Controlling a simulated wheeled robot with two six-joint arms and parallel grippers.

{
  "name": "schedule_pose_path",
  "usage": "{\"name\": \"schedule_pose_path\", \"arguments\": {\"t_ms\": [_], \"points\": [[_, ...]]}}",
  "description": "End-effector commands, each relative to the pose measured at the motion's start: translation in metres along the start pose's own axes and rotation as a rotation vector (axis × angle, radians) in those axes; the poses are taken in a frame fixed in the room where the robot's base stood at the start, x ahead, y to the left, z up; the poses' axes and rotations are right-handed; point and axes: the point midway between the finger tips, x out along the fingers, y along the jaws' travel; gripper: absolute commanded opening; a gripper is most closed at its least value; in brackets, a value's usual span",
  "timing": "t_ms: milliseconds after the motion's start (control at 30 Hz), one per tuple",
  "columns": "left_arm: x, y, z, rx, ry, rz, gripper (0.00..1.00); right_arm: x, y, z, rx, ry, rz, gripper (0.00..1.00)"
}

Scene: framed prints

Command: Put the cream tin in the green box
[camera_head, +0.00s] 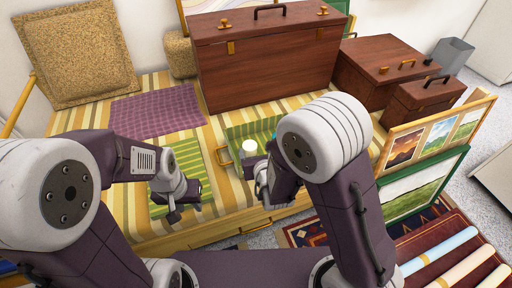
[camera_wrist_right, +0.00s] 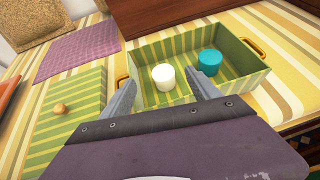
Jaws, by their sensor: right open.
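The green box (camera_head: 238,131) is striped and open, with gold handles, and stands on the striped bench top. It also shows in the right wrist view (camera_wrist_right: 256,72). The cream tin (camera_wrist_right: 163,77) is a small pale cylinder, upright inside the box near its front wall; it also shows in the head view (camera_head: 250,147). My right gripper (camera_wrist_right: 162,84) is open, its fingers apart on either side of the tin; my arm partly hides it in the head view. My left gripper (camera_head: 178,205) hangs low over the green striped panel to the left, its jaws unclear.
A teal tin (camera_wrist_right: 209,62) stands in the box right of the cream one. The flat green striped panel (camera_wrist_right: 70,90) with a gold knob lies left. A large brown case (camera_head: 265,65) stands behind; framed prints (camera_head: 435,140) lean at right. A purple cloth (camera_head: 157,110) lies back left.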

Motion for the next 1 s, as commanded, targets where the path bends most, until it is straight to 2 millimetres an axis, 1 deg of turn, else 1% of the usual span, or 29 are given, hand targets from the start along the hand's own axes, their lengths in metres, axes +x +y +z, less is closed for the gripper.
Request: {"name": "schedule_pose_path", "arguments": {"t_ms": [33, 100, 367, 400, 433, 467, 533, 567, 600, 633, 667, 700, 733, 767, 800, 867, 900, 933, 967, 1000], "points": [[-0.003, 0.0, 0.0, 0.0, 0.0, 0.0, 0.36, -0.005, 0.0, 0.001, -0.001, 0.0, 0.0, 0.71], [-0.004, 0.0, 0.0, 0.0, 0.0, 0.0, 0.36, -0.008, 0.0, 0.001, -0.001, -0.001, 0.0, 0.71], [-0.003, 0.0, 0.0, 0.0, 0.0, 0.0, 0.36, -0.008, 0.0, 0.0, 0.0, -0.002, 0.0, 0.71], [-0.003, 0.0, 0.0, 0.0, 0.0, 0.0, 0.36, -0.008, -0.003, 0.001, 0.007, -0.001, -0.009, 0.71], [-0.003, 0.0, 0.0, 0.0, 0.0, 0.0, 0.36, -0.008, -0.009, 0.001, 0.023, -0.001, -0.03, 0.71], [-0.003, 0.0, 0.0, 0.0, 0.0, 0.0, 0.36, -0.008, -0.019, 0.003, 0.051, 0.001, -0.066, 0.71], [-0.003, 0.0, 0.0, 0.0, 0.0, 0.0, 0.36, -0.014, -0.064, 0.003, 0.177, 0.011, -0.219, 0.71], [-0.003, 0.0, 0.0, 0.0, 0.0, 0.0, 0.36, -0.02, -0.089, 0.001, 0.259, 0.018, -0.309, 0.71], [-0.003, 0.0, 0.0, 0.0, 0.0, 0.0, 0.36, -0.033, -0.124, -0.005, 0.392, 0.027, -0.446, 0.71], [-0.003, 0.0, 0.0, 0.0, 0.0, 0.0, 0.36, -0.046, -0.15, -0.013, 0.505, 0.034, -0.554, 0.71], [-0.003, 0.0, 0.0, 0.0, 0.0, 0.0, 0.36, -0.061, -0.172, -0.023, 0.626, 0.041, -0.66, 0.71], [-0.003, 0.0, 0.0, 0.0, 0.0, 0.0, 0.36, -0.082, -0.195, -0.04, 0.792, 0.048, -0.794, 0.71], [-0.003, 0.0, 0.0, 0.0, 0.0, 0.0, 0.36, -0.099, -0.207, -0.053, 0.922, 0.051, -0.888, 0.71], [-0.003, 0.0, 0.0, 0.0, 0.0, 0.0, 0.36, -0.114, -0.215, -0.066, 1.056, 0.053, -0.977, 0.71], [-0.003, 0.0, 0.0, 0.0, 0.0, 0.0, 0.36, -0.134, -0.219, -0.084, 1.24, 0.052, -1.088, 0.71], [-0.003, 0.0, 0.0, 0.0, 0.0, 0.0, 0.36, -0.158, -0.213, -0.107, 1.527, 0.042, -1.235, 0.71], [-0.003, 0.0, 0.0, 0.0, 0.0, 0.0, 0.36, -0.17, -0.204, -0.119, 1.726, 0.028, -1.318, 0.71], [-0.003, 0.0, 0.0, 0.0, 0.0, 0.0, 0.36, -0.175, -0.195, -0.126, 1.873, 0.015, -1.371, 0.71], [-0.003, 0.0, 0.0, 0.0, 0.0, 0.0, 0.36, -0.178, -0.185, -0.13, 2.017, -0.001, -1.416, 0.71], [-0.003, 0.0, 0.0, 0.0, 0.0, 0.0, 0.36, -0.18, -0.172, -0.132, 2.2, -0.025, -1.463, 0.71]]}}
